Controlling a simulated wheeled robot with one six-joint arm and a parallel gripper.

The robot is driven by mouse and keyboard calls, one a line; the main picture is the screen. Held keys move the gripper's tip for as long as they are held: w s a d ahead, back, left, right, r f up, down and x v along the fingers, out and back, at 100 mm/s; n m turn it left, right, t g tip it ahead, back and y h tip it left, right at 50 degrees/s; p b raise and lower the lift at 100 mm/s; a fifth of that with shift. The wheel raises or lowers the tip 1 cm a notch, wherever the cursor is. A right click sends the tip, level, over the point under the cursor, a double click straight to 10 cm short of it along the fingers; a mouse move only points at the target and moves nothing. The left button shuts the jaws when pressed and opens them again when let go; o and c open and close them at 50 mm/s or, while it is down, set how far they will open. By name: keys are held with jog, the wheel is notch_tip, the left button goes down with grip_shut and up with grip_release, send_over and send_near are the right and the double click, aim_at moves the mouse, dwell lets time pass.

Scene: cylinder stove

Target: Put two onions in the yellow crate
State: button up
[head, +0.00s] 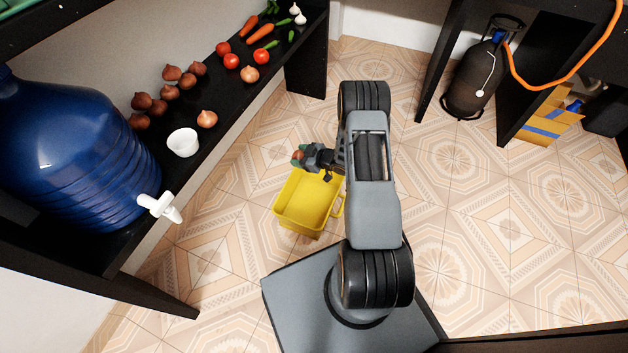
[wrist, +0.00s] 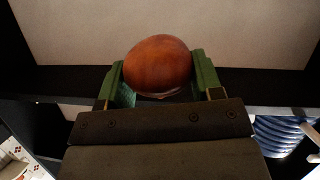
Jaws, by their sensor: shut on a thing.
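My gripper (wrist: 160,82) is shut on a reddish-brown onion (wrist: 158,65), which sits between the green finger pads in the wrist view. In the head view my gripper (head: 299,157) is above the far edge of the yellow crate (head: 283,222) on the tiled floor. The part of the crate's inside that I see is empty; my arm hides some of its right side. Several brown onions (head: 172,72) lie in a group on the black shelf at the left. Two lighter onions (head: 207,119) (head: 250,74) lie apart near the shelf's front edge.
The black shelf (head: 225,95) also holds a white cup (head: 183,142), a big blue water jug (head: 75,150) with a tap, tomatoes (head: 231,61), carrots (head: 261,34) and garlic (head: 299,17). A gas cylinder (head: 472,85) stands at the back right. The floor right of my arm is clear.

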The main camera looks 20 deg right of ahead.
jog(key=s+d+f+n+g+y+b, duration=0.1)
jog(key=d+f+b, duration=0.1)
jog(key=f, duration=0.5)
jog(key=s+d+f+n+y+b, duration=0.1)
jog(key=s+d+f+b, duration=0.1)
jog(key=f+b, duration=0.3)
notch_tip(320, 180, down, 2)
jog(key=shift+s+n+g, duration=0.25)
jog(key=shift+n+g, duration=0.05)
jog(key=shift+g, duration=0.1)
jog(key=o, duration=1)
jog(key=shift+o, duration=0.2)
jog(key=shift+r, duration=0.1)
jog(key=p+v, duration=0.5)
jog(key=v, duration=0.8)
jog(key=shift+s+d, duration=0.15)
jog(key=shift+d, duration=0.2)
jog(key=shift+r, duration=0.1)
